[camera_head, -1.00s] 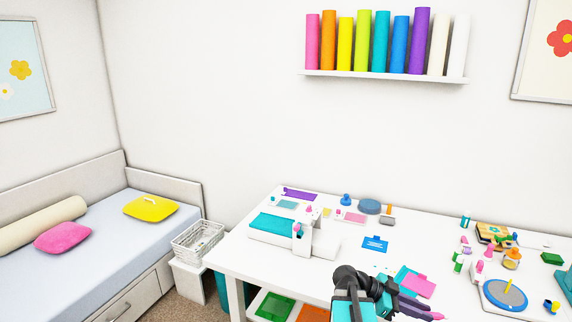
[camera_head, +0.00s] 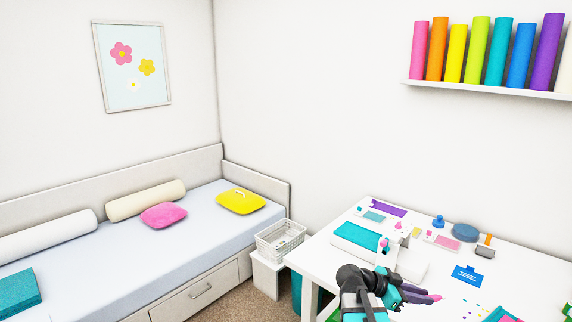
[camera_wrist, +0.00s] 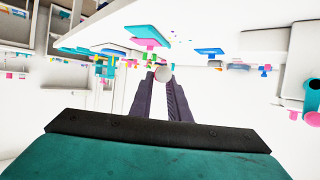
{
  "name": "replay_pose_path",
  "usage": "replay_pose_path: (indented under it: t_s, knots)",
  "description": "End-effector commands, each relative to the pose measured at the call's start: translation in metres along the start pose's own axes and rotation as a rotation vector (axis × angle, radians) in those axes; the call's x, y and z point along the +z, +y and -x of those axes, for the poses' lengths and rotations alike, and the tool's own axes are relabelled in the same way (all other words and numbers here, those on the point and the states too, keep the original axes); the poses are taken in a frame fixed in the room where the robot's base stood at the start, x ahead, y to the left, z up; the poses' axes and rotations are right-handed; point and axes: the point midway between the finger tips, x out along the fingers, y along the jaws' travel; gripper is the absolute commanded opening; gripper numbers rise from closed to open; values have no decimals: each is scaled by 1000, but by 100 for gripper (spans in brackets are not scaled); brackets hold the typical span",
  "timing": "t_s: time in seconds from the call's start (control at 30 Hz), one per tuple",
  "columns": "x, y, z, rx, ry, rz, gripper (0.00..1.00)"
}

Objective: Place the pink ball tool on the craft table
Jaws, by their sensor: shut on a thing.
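The craft table (camera_head: 325,262) is the white table at the lower right of the head view, with its left corner and left part visible. My gripper (camera_head: 428,296) is in front of the table in the picture, its dark fingers pointing right. A small pink piece, likely the pink ball tool (camera_head: 437,297), shows at the fingertips. In the wrist view, my gripper (camera_wrist: 162,80) is shut on a small pale round end of the tool (camera_wrist: 164,74). The rest of the tool is hidden. I cannot tell how high it is above the table.
A teal-and-white machine (camera_head: 362,237), a blue card (camera_head: 467,273) and a grey-blue round piece (camera_head: 465,232) are on the table. A white basket (camera_head: 280,240) stands between table and bed (camera_head: 150,245). Some bare tabletop lies around the blue card.

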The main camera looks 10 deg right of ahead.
Motion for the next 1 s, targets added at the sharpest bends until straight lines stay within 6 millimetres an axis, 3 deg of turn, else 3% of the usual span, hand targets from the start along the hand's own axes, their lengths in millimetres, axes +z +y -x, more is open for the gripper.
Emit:
replay_pose_path:
  t_s: [0.37,0.6,0.8,1.0]
  knots:
    - [14,-76,105,-351,1,143,0]
    - [17,-119,188,-634,0,258,0]
    - [14,-147,254,-870,1,354,0]
    - [7,-165,300,-1045,2,427,0]
